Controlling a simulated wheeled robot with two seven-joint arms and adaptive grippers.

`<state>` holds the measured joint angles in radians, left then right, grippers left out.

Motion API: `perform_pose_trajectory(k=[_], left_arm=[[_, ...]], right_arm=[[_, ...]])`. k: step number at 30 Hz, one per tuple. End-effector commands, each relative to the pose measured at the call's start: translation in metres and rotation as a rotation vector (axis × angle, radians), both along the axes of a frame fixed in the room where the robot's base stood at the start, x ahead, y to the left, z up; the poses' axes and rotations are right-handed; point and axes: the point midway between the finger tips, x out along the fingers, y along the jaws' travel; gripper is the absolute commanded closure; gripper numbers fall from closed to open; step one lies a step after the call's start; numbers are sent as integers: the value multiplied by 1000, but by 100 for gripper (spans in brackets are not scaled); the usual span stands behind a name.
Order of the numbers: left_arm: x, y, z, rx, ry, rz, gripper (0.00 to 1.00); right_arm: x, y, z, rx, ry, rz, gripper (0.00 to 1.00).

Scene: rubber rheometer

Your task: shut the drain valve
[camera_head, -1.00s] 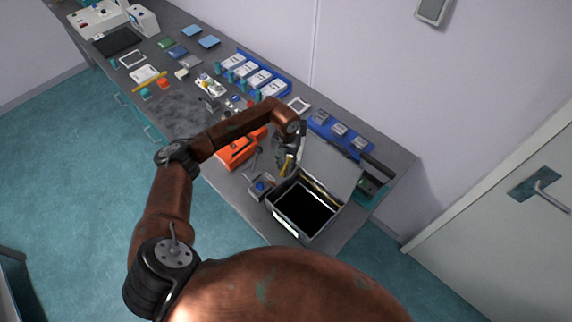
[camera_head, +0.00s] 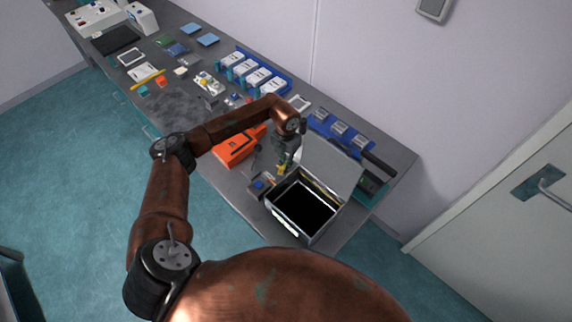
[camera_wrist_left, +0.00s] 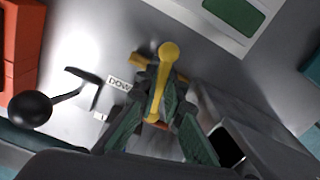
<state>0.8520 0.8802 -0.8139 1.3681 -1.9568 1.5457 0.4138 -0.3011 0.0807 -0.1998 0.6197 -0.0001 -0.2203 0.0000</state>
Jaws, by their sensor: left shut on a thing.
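The drain valve shows in the left wrist view as a yellow lever (camera_wrist_left: 165,62) with a round end, beside a short brass-coloured piece (camera_wrist_left: 140,60). My left gripper (camera_wrist_left: 162,100) is shut on the lever, with a green-padded finger on each side of it. In the head view my left gripper (camera_head: 283,162) points down just behind the open grey box, with a bit of yellow at its tips. The fingers hide part of the valve, so I cannot tell its exact setting. My right gripper is not in view.
A black ball-ended lever (camera_wrist_left: 30,108) stands near a partly hidden label (camera_wrist_left: 118,84). The open grey box (camera_head: 278,215) with its raised lid (camera_head: 330,168) is close by. An orange case (camera_head: 236,148) lies to the left. Sample racks (camera_head: 262,72) fill the bench's back.

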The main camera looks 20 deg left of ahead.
Motion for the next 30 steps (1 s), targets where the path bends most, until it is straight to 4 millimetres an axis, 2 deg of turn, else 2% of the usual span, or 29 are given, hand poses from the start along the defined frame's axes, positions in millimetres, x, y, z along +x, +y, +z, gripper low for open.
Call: perform_pose_trajectory(k=[1, 6, 17, 18, 24, 30], left_arm=[[2, 2, -4, 5, -4, -57, 100], [1, 1, -3, 3, -1, -204, 100], [0, 0, 0, 1, -2, -237, 100], [0, 0, 0, 1, -2, -237, 89], [0, 0, 0, 1, -1, -236, 75], [0, -1, 0, 1, -1, -236, 74]], right_arm=[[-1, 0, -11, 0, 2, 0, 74], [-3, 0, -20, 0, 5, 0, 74], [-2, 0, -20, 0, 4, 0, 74], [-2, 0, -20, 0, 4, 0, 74], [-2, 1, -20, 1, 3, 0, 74], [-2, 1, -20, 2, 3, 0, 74]])
